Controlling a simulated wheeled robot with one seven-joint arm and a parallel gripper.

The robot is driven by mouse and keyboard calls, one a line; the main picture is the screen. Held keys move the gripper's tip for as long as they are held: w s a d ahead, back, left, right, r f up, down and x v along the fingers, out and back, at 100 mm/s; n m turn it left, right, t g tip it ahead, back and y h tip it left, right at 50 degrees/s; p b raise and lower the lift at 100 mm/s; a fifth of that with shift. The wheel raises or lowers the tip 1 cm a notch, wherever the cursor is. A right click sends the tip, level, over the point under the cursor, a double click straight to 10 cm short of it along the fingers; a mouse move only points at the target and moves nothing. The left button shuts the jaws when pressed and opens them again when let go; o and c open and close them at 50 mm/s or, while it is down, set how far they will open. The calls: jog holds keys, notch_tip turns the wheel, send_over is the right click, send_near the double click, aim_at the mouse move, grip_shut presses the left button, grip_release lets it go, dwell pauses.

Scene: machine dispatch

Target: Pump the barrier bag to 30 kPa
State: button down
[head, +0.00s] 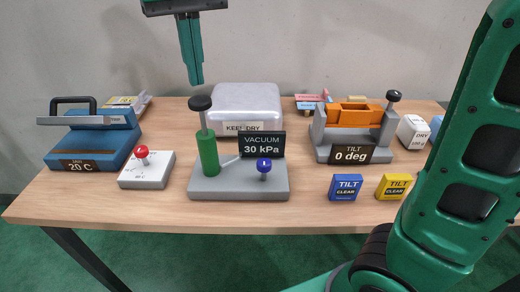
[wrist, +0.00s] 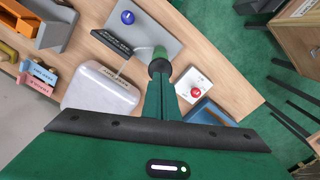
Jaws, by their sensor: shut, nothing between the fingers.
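The vacuum pump (head: 208,150) is a green cylinder with a black knob (head: 200,103) on a rod, standing on a grey base (head: 235,190). Its black display (head: 262,146) reads "VACUUM 30 kPa". A blue knob (head: 264,165) sits on the same base. The silver-white barrier bag (head: 246,103), labelled "KEEP DRY", lies behind the pump, and a thin tube runs toward it in the wrist view (wrist: 100,90). My gripper (head: 196,82) is shut and empty, above the black knob and apart from it. In the wrist view the pump's black knob (wrist: 159,66) shows just beyond my fingertips.
A blue sealer (head: 95,145) reading 20 C and a white box with a red knob (head: 142,153) stand left. An orange tilt fixture (head: 352,117) reading 0 deg stands right, behind blue (head: 346,188) and yellow (head: 393,187) TILT boxes.

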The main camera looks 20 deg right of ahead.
jog(key=shift+r, duration=1.55)
dwell(0.9)
